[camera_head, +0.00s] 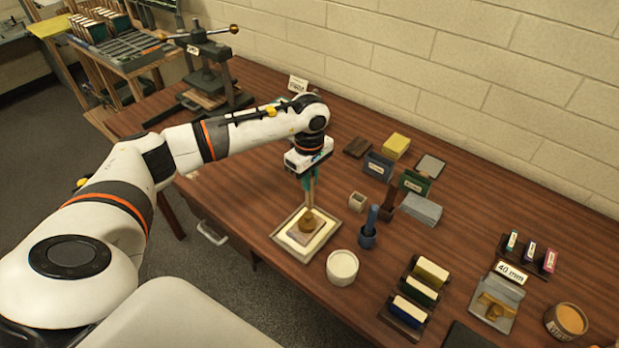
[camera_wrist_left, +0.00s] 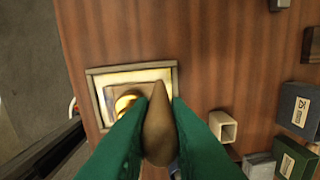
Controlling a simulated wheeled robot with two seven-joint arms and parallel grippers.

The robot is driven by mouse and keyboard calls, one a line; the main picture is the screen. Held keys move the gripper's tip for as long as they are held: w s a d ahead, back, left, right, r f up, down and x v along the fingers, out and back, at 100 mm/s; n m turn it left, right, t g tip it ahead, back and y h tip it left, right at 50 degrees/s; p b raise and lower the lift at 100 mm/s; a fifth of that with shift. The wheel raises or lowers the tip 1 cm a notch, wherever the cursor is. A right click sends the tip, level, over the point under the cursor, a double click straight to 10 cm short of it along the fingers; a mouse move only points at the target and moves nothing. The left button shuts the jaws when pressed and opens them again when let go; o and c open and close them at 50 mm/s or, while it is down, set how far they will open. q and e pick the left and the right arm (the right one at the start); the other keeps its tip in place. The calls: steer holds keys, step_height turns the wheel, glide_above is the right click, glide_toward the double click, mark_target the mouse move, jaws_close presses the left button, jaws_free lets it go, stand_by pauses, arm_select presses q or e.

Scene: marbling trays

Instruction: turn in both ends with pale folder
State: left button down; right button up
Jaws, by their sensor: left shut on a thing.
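My left gripper (camera_head: 309,178) points down over a shallow pale-rimmed tray (camera_head: 281,238). Its green fingers are shut on a slim tan tool (camera_head: 311,192), which tapers and shows brown between the fingers in the left wrist view (camera_wrist_left: 158,125); I take this for the pale folder. The tool is upright above the tray; whether its tip touches anything is unclear. In the tray lies a cream sheet (camera_head: 322,236) with a small brown board (camera_head: 299,236) on it. A round brass piece (camera_head: 308,221) sits on the board and also shows in the wrist view (camera_wrist_left: 125,102). My right gripper is out of view.
A white pot (camera_head: 342,266) and a blue-handled tool in a holder (camera_head: 367,238) stand right of the tray. Blue (camera_head: 378,166) and green boxes (camera_head: 414,182) stand farther back. A press (camera_head: 210,75) is at back left.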

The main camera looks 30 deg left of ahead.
arm_select(q)
steer(key=shift+f, duration=0.15)
steer(key=shift+d, duration=0.1)
steer(key=shift+d+b, duration=0.3)
steer(key=shift+d, duration=0.05)
steer(key=shift+d, duration=0.15)
stand_by(0.5)
steer(key=shift+s+d, duration=0.1)
steer(key=shift+d, duration=0.2)
steer(key=shift+d+b, duration=0.2)
steer(key=shift+b, duration=0.1)
steer(key=shift+d, duration=0.25)
steer(key=shift+d, duration=0.1)
steer(key=shift+d, duration=0.35)
